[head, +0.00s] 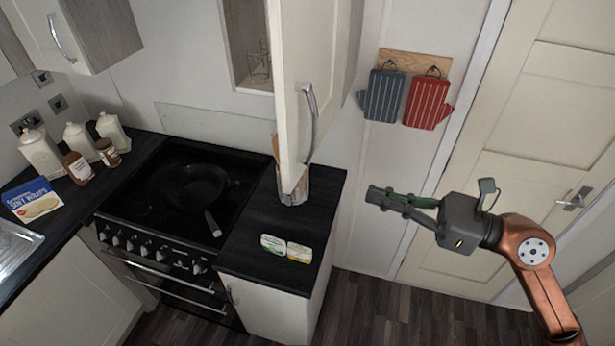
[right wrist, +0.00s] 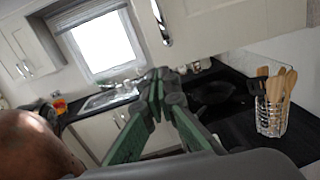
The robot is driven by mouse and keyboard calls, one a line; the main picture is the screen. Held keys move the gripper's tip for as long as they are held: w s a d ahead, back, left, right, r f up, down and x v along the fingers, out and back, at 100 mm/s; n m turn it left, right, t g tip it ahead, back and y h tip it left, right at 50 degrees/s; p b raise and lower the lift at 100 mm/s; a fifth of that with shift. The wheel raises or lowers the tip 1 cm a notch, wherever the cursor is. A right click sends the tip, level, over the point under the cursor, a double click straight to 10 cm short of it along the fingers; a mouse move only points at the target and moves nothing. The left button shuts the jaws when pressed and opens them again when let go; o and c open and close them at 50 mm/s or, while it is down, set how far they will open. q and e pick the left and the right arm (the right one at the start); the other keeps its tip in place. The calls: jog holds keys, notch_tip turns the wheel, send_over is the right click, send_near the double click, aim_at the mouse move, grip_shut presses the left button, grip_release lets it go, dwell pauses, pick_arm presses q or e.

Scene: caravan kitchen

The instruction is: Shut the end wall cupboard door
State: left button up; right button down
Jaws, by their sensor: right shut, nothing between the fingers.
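The cream end wall cupboard door (head: 295,60) stands open in the head view, swung out from the wall toward me and seen nearly edge-on. Its curved metal handle (head: 311,110) is on the face turned to the right. Behind and left of the door, the cupboard's open inside (head: 245,45) shows a glass item. My right gripper (head: 376,197) is shut and empty, to the right of the door and lower in the picture, apart from it. In the right wrist view the shut fingertips (right wrist: 160,88) are below the door (right wrist: 215,22) and its handle (right wrist: 161,22). My left gripper is out of view.
A utensil pot (head: 294,190) stands on the dark counter below the door, partly hidden by it. A hob with a pan (head: 200,187) is to the left. Oven mitts (head: 383,95) hang on the wall. Open floor lies in front.

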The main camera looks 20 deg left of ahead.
jog(key=s+n, duration=0.1)
jog(key=p, duration=0.5)
send_near(291, 176)
jog(key=a, duration=0.5)
jog(key=shift+w+a+r, duration=0.2)
jog(key=shift+w+a, duration=0.1)
jog(key=shift+w, duration=0.05)
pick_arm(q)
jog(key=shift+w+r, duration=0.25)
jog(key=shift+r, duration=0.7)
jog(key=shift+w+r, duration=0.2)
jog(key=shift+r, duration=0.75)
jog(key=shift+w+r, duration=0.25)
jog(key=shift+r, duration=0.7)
pick_arm(e)
jog(key=shift+w+a+f, duration=0.1)
jog(key=shift+a, duration=0.5)
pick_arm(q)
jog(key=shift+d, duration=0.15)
